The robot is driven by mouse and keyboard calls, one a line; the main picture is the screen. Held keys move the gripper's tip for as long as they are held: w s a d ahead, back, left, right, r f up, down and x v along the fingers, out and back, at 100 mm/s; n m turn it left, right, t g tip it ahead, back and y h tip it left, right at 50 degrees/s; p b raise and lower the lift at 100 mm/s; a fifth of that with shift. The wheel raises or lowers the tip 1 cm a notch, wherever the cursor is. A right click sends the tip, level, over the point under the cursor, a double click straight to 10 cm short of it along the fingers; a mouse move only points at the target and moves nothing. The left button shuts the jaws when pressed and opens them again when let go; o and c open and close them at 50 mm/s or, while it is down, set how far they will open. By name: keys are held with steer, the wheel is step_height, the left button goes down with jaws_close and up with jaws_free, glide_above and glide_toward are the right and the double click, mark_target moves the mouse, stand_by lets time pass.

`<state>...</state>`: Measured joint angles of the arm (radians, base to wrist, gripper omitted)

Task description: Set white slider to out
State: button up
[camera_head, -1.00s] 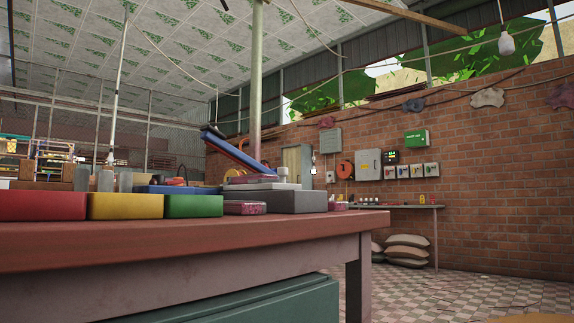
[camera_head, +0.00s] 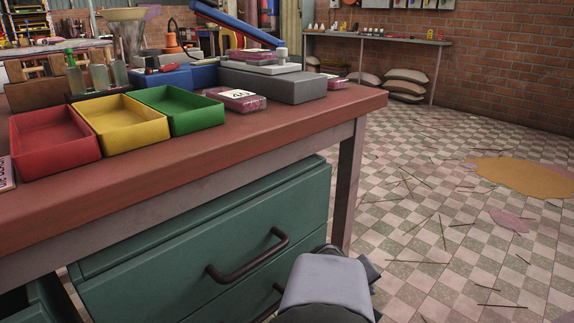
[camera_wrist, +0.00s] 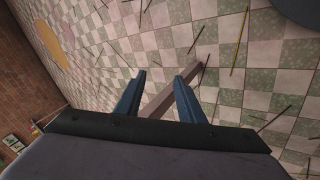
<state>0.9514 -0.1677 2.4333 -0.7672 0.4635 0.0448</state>
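I cannot make out a white slider for certain in any view. A white slab with a small white knob (camera_head: 281,52) lies on a grey block (camera_head: 272,84) at the far right of the table, but I cannot tell if it is a slider. My gripper (camera_wrist: 163,78) is open and empty in the wrist view, its two blue fingers apart above the tiled floor. In the head view my arm's end shows at the bottom, in front of the green drawers, with its fingers hidden.
The wooden table (camera_head: 225,140) carries red (camera_head: 52,138), yellow (camera_head: 125,122) and green (camera_head: 178,108) trays, and a pink package (camera_head: 236,100). Green drawers (camera_head: 205,245) stand below it. The checkered floor to the right is open, with scattered sticks. A wall shelf (camera_head: 375,38) stands behind.

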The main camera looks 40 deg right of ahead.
step_height(320, 180, up, 46)
steer(key=d+n+t+y+p, duration=0.15)
steer(key=n+t+p, duration=0.4)
steer(key=p, duration=4.25)
steer(key=w+a+r+t+y+p, duration=0.2)
steer(key=w+a+r+p, duration=0.15)
steer(key=r+p, duration=0.7)
steer(key=w+a+f+m+t+p, duration=0.2)
steer(key=w+a+m+t+p, duration=0.1)
steer(key=w, duration=0.6)
steer(key=shift+w+m+t+p, duration=0.35)
steer(key=shift+m+t+p, duration=0.3)
steer(key=shift+t, duration=0.5)
steer(key=shift+f, duration=0.1)
